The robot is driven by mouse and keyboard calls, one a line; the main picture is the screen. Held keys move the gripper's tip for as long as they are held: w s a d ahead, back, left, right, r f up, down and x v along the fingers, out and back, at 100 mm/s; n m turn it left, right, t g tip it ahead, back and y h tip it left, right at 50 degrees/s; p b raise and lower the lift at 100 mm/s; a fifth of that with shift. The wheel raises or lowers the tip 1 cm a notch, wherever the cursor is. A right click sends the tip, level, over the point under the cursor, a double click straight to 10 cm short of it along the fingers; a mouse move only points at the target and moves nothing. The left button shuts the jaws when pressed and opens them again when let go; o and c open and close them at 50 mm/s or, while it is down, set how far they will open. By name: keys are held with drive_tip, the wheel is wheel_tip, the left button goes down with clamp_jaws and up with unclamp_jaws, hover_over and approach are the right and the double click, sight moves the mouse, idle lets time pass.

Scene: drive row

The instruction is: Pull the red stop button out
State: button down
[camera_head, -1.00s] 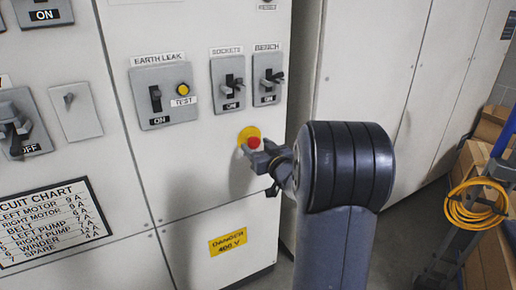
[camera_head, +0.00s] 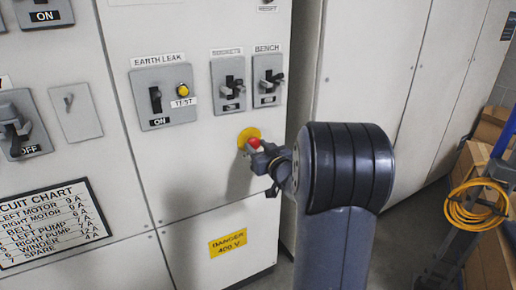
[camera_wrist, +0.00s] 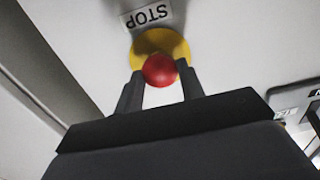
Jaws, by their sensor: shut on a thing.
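The red stop button (camera_head: 254,143) sits on a round yellow plate (camera_head: 246,134) on the white cabinet front. In the wrist view the red button (camera_wrist: 160,70) shows between the two dark fingers, with the yellow plate (camera_wrist: 158,42) behind it and a STOP label (camera_wrist: 146,15) upside down beyond. My gripper (camera_wrist: 160,83) is shut on the red button, one finger on each side. In the head view my gripper (camera_head: 257,152) reaches the button from the right, and my arm hides part of the cabinet. How far the button stands out is hard to tell.
Above the button are the sockets switch (camera_head: 229,85), the bench switch (camera_head: 268,80) and the earth leak panel (camera_head: 162,97). A yellow danger sign (camera_head: 228,243) is below. A trolley with a yellow cable (camera_head: 474,205) and boxes (camera_head: 490,128) stand at the right.

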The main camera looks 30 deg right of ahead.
drive_tip(key=shift+s, duration=0.65)
drive_tip(key=shift+f, duration=0.1)
drive_tip(key=c, duration=0.9)
unclamp_jaws()
drive_tip(key=shift+s, duration=0.1)
drive_tip(key=s+p, duration=0.1)
drive_tip(key=s, duration=0.9)
drive_tip(key=shift+s+d, duration=0.2)
drive_tip(key=shift+s, duration=0.2)
drive_tip(key=shift+w, duration=0.1)
